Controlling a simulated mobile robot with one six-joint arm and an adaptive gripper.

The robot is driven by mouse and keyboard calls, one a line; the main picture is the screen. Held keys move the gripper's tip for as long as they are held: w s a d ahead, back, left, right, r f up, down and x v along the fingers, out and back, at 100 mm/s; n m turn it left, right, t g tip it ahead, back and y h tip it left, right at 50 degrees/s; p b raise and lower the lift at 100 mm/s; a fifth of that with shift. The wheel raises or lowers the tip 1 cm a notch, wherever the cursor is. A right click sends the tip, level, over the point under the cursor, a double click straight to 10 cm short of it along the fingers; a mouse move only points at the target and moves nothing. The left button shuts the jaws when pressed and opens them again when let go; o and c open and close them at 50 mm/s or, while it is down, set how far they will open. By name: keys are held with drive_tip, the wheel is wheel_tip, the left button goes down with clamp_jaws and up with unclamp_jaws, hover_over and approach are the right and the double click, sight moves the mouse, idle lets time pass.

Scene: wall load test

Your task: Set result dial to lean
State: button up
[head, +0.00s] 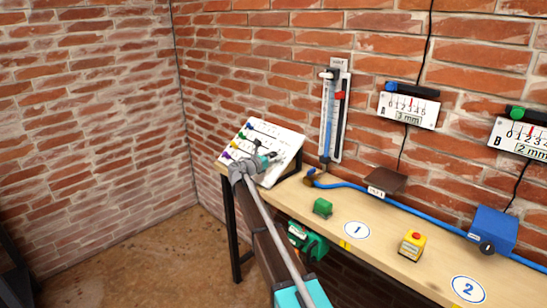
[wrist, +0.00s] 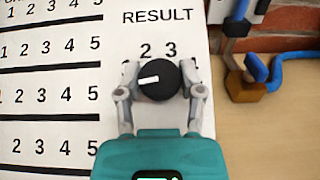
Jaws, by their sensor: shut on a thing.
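The result dial (wrist: 160,85) is a round black knob on a white board under the printed word RESULT. Its white pointer line points left and slightly down. The numbers 2 and 3 show above the knob; marks at its left and right are partly hidden by my fingers. My gripper (wrist: 161,90) has one finger on each side of the knob and is shut on it. In the head view my gripper (head: 262,162) is at the tilted white board (head: 283,142), and the arm hides part of it. No word "lean" is readable.
The board stands at the left end of a wooden bench (head: 380,225). A wall gauge (head: 335,115) with a blue hose (head: 350,186) is right of it.

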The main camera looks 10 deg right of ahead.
drive_tip(key=shift+m+g+h, duration=0.3)
drive_tip(key=shift+m+g, duration=0.2)
drive_tip(key=shift+m, duration=0.1)
drive_tip(key=m+g+h, duration=0.1)
drive_tip(key=m+g, duration=0.2)
drive_tip(key=shift+w+r+m+p, duration=0.1)
drive_tip(key=shift+w+m+p, duration=0.05)
drive_tip(key=shift+m+p, duration=0.25)
drive_tip(key=m+g+p, duration=0.1)
drive_tip(key=m+g, duration=0.3)
drive_tip(key=shift+m+g+h, duration=0.3)
drive_tip(key=m+g+y+p, duration=0.1)
drive_tip(key=m+g+p, duration=0.1)
drive_tip(key=m+g, duration=0.2)
drive_tip(key=shift+d+m, duration=0.1)
drive_tip(key=shift+m, duration=0.4)
drive_tip(key=shift+s+m+g+y+p, duration=0.25)
drive_tip(key=shift+m+g+y+p, duration=0.35)
drive_tip(key=shift+m+g, duration=0.25)
drive_tip(key=shift+s, duration=0.1)
drive_tip(key=o, duration=1)
drive_tip(key=shift+o, duration=0.8)
